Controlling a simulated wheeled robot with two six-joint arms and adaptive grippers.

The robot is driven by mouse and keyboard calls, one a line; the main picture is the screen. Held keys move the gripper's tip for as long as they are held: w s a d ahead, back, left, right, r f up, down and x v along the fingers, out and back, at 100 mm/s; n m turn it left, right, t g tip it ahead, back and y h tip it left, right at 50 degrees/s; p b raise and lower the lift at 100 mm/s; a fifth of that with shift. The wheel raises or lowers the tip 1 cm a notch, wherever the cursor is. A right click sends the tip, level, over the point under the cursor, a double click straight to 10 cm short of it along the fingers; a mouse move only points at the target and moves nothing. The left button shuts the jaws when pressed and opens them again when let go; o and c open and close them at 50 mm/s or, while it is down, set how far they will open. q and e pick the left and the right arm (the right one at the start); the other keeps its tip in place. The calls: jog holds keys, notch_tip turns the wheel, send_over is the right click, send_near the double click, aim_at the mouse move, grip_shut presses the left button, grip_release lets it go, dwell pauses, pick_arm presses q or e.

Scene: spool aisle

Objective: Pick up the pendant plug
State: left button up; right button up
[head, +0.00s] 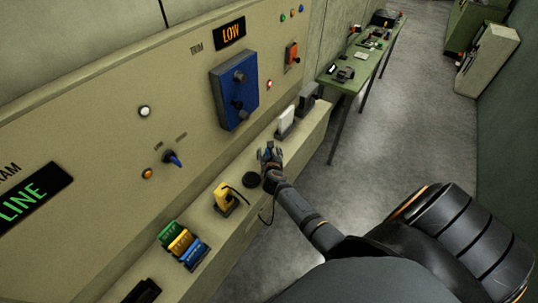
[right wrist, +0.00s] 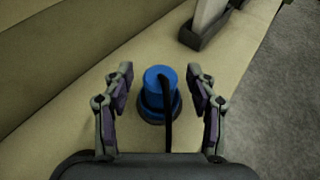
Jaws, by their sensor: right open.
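The pendant plug (right wrist: 160,80) is a blue cylinder with a black cable. In the right wrist view it stands on the beige ledge with a wider blue part and a dark base below. My right gripper (right wrist: 160,82) is open, with one finger on each side of the plug and a visible gap to each. In the head view the gripper (head: 269,153) is over the ledge and mostly hides the plug, with a bit of blue showing. A yellow pendant (head: 226,198) with a black cable stands nearer on the ledge. My left gripper is not in view.
The ledge (head: 312,133) carries a round black piece (head: 251,180), a white item in a dark holder (head: 286,121), and green, yellow and blue labelled blocks (head: 182,243). The control panel wall (head: 100,140) rises behind it.

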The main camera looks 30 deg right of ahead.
jog(key=shift+w+d+f, duration=0.1)
jog(key=shift+w+f, duration=0.1)
jog(key=shift+w, duration=0.05)
jog(key=shift+s+r, duration=0.2)
jog(key=c, duration=0.5)
jog(key=shift+f, duration=0.1)
jog(key=c, duration=0.7)
grip_shut()
